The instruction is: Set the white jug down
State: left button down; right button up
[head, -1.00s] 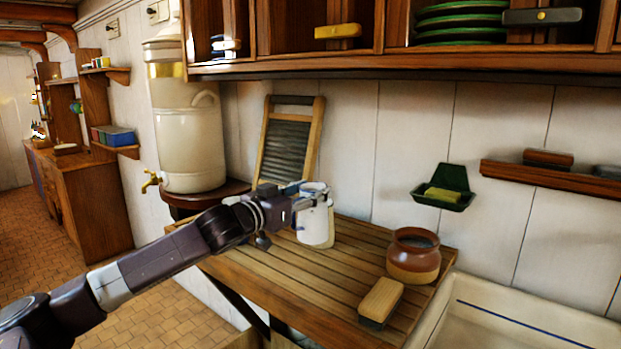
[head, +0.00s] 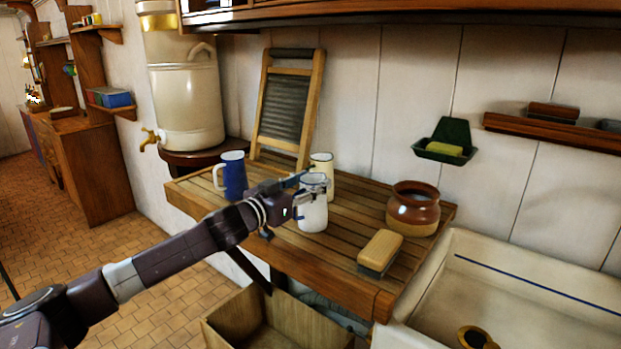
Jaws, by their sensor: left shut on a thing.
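The white jug (head: 313,212) is at the front middle of the slatted wooden draining board (head: 272,248). My left gripper (head: 304,190) reaches in from the left and is shut on the jug near its upper part. The jug looks upright. Its base appears at or close to the slats, but I cannot tell whether it touches. The gripper hides part of the jug's left side. My right gripper is not in view.
A blue mug (head: 233,176) stands left of the jug, and a cream mug (head: 322,168) close behind it. A brown pot (head: 413,208) and a scrubbing brush (head: 380,251) are to the right. A washboard (head: 284,108) leans on the wall. The sink (head: 540,290) is at right.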

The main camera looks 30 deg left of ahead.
pick_arm(q)
jog(key=shift+r, duration=0.15)
jog(key=c, duration=1)
grip_release()
jog(key=shift+s, duration=0.1)
